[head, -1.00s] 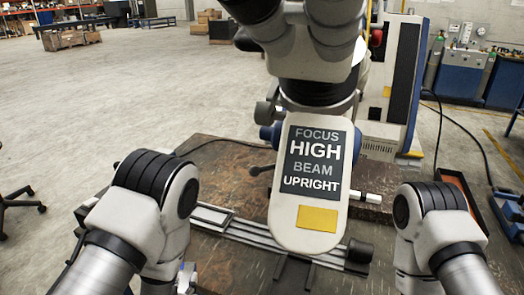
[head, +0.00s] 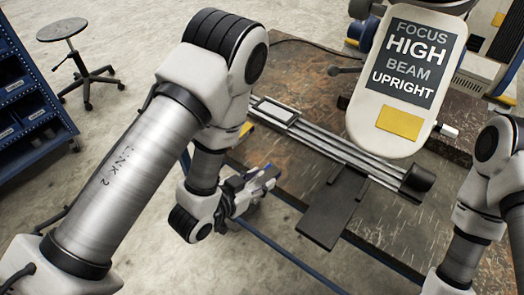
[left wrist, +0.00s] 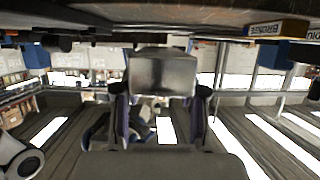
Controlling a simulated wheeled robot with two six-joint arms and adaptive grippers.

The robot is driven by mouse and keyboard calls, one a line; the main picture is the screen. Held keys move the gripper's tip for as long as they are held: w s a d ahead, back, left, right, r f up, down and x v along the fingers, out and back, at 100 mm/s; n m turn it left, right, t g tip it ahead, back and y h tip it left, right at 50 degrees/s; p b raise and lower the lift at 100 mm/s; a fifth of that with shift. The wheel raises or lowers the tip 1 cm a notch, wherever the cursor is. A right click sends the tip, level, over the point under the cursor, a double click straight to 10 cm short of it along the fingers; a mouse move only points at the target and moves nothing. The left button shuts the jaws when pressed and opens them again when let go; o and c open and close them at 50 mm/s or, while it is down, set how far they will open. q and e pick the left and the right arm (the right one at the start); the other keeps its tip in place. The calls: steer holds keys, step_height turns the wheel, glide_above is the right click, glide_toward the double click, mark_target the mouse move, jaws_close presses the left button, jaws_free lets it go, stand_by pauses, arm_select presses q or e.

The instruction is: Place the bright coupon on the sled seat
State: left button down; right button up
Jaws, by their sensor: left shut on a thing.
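My left gripper (head: 262,182) is beside the table's near left edge. In the left wrist view the left gripper (left wrist: 162,100) is shut on a shiny grey metal block, seemingly the bright coupon (left wrist: 163,72), gripped between both fingers. In the head view the coupon is too small to make out clearly. A pale rectangular frame, seemingly the sled seat (head: 274,110), sits at the far left end of a long double rail (head: 335,145) on the table. The left gripper is nearer me than this frame and apart from it. My right gripper is out of view.
A white microscope arm (head: 367,120) with a sign reading FOCUS HIGH BEAM UPRIGHT overhangs the rail's right part. A dark plate (head: 325,222) juts toward me from the rail. A box labelled BRONZE (left wrist: 274,28) shows in the wrist view. A stool (head: 85,65) and blue shelves (head: 30,110) stand left.

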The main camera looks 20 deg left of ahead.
arm_select(q)
steer(key=w+b, duration=0.3)
steer(key=b, duration=0.1)
steer(key=w+a+b, duration=0.1)
steer(key=w+b, duration=0.1)
steer(key=b, duration=0.2)
steer(key=w+a+b, duration=0.1)
steer(key=w+b, duration=0.2)
steer(key=b, duration=0.1)
steer(key=shift+w+a+f, duration=0.2)
steer(key=shift+w+f, duration=0.05)
steer(key=shift+w, duration=0.05)
glide_above(261, 154)
steer(key=shift+f, duration=0.35)
step_height(261, 154, down, 3)
steer(key=shift+r, duration=0.1)
steer(key=shift+w+a+f, duration=0.1)
steer(key=shift+w+f, duration=0.1)
steer(key=shift+f, duration=0.1)
steer(key=shift+s, duration=0.15)
steer(key=c, duration=0.7)
jaws_free()
steer(key=shift+f, duration=0.15)
steer(key=shift+o, duration=0.2)
